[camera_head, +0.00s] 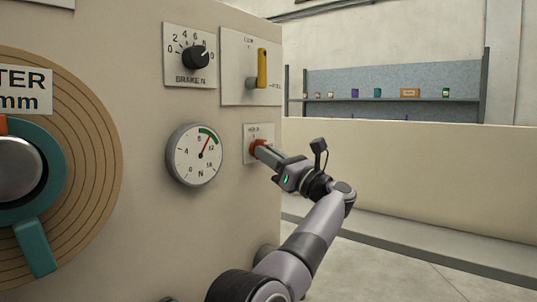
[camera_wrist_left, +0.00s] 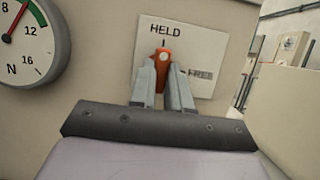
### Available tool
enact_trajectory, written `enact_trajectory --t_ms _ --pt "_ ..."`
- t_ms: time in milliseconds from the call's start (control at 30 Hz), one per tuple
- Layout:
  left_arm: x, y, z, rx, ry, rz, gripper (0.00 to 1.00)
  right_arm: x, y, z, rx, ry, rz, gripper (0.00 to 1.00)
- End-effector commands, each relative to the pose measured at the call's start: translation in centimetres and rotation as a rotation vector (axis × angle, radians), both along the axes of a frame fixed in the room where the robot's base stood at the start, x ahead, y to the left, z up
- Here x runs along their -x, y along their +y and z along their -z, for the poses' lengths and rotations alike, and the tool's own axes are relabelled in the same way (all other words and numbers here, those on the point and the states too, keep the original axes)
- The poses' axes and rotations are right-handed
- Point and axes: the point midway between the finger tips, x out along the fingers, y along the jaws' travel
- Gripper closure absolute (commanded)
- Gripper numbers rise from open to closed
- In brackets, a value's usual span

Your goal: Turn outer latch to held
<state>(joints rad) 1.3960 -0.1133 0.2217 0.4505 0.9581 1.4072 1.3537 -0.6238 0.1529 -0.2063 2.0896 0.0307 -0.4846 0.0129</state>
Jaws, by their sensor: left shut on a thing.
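The outer latch (camera_head: 257,143) is a small orange-red knob on a white plate at the right edge of the machine's panel. In the left wrist view the orange latch (camera_wrist_left: 163,56) stands nearly upright, its top end just under the tick below the word HELD. The FREE mark is to its right. My left gripper (camera_head: 264,150) is shut on the latch, and its two grey fingers (camera_wrist_left: 163,80) sit either side of it. My right gripper is not in view.
A round gauge (camera_head: 195,155) is left of the latch plate. A yellow lever (camera_head: 262,68) and a black brake knob (camera_head: 196,57) are above. A large winding disc (camera_head: 95,150) with a teal arm is at the far left. Open floor (camera_head: 400,270) lies to the right.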

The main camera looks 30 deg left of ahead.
Motion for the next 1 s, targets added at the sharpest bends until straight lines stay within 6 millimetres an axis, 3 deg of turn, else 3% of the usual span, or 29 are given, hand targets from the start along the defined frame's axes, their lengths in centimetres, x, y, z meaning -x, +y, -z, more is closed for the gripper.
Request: enact_trajectory --t_ms 500,533,600,1000 --pt "-0.01 -0.05 0.18 0.004 -0.015 0.001 1.00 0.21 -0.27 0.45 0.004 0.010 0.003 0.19" --pt "0.00 -0.05 0.18 0.004 -0.015 0.000 0.76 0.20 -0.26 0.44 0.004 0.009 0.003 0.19" --pt "0.00 -0.05 0.17 0.004 -0.015 0.001 0.57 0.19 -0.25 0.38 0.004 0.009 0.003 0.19" --pt "0.01 -0.93 0.45 0.002 -0.012 0.002 0.57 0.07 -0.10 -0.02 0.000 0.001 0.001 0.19"
